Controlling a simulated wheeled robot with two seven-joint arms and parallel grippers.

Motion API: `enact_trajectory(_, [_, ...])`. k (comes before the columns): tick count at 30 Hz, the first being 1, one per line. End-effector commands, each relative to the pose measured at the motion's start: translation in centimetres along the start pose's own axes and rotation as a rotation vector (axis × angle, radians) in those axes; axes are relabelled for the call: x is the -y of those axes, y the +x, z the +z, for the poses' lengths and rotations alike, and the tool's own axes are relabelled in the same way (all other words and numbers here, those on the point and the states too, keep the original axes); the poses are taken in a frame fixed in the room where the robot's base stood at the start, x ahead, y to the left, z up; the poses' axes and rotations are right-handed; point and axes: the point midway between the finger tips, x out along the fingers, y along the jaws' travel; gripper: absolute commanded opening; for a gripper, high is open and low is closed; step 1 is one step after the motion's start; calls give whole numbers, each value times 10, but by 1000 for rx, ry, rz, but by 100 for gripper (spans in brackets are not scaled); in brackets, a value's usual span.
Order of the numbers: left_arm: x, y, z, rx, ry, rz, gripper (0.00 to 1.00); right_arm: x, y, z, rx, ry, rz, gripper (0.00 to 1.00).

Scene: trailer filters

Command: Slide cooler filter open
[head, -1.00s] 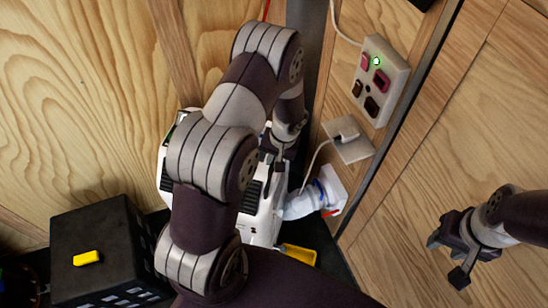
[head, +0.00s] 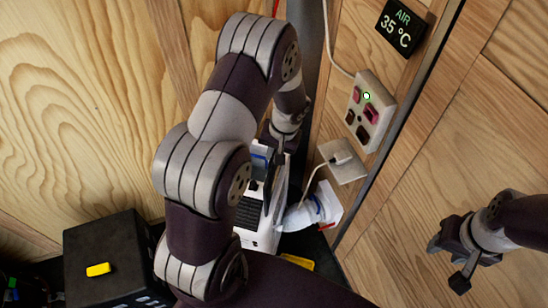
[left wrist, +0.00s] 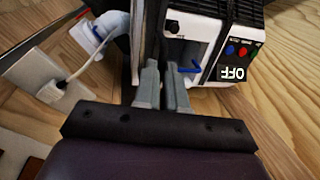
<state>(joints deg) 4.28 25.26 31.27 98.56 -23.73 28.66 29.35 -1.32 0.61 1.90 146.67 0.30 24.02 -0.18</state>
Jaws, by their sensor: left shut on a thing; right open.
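The white cooler (head: 258,238) stands against the wooden wall, largely hidden behind my left arm in the head view. In the left wrist view the cooler (left wrist: 208,38) shows a display reading OFF, with red and blue buttons beside it. A thin pale filter panel (left wrist: 138,45) stands along its side, with an open gap beside it. My left gripper (head: 284,142) is at the panel's upper end. In the left wrist view its fingers (left wrist: 163,72) are close together on the panel edge; the exact contact is hidden. My right gripper (head: 452,262) is open and empty, well to the right.
A white hose (head: 300,215) joins a wall port right of the cooler. A plugged wall socket (head: 342,160), switch box (head: 369,110) and display reading AIR 35 °C (head: 402,26) are above.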

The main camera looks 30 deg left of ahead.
Motion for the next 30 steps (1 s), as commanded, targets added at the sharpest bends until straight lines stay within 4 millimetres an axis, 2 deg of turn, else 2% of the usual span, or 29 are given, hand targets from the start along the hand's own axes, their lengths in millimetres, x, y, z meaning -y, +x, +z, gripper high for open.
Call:
enact_trajectory(1, [4, -22, -1, -5, 0, 1, 0, 0, -17, -2, 0, 0, 0, 43])
enact_trajectory(6, [10, -53, -1, -5, -1, 1, 0, 0, -36, -4, 0, 0, 0, 43])
enact_trajectory(9, [13, -65, -1, -4, 0, 0, 0, 0, -43, -5, 0, 0, 0, 43])
enact_trajectory(15, [15, -75, -1, -4, 1, 0, 0, 0, -48, -6, 0, 0, 0, 43])
enact_trajectory(26, [15, -77, -3, -9, 0, 0, 0, 0, -48, -6, 0, 0, 0, 43])
enact_trajectory(27, [15, -78, -3, -10, 0, 0, 20, 0, -49, -6, 0, 0, 0, 43])
enact_trajectory(28, [15, -78, -3, -10, 0, 0, 30, 0, -49, -6, 0, 0, 0, 43])
enact_trajectory(29, [15, -78, -3, -9, 0, 0, 36, 0, -49, -6, 0, 0, 0, 43])
enact_trajectory(30, [15, -77, -3, -8, 0, 0, 36, 0, -49, -6, 0, 0, 0, 43])
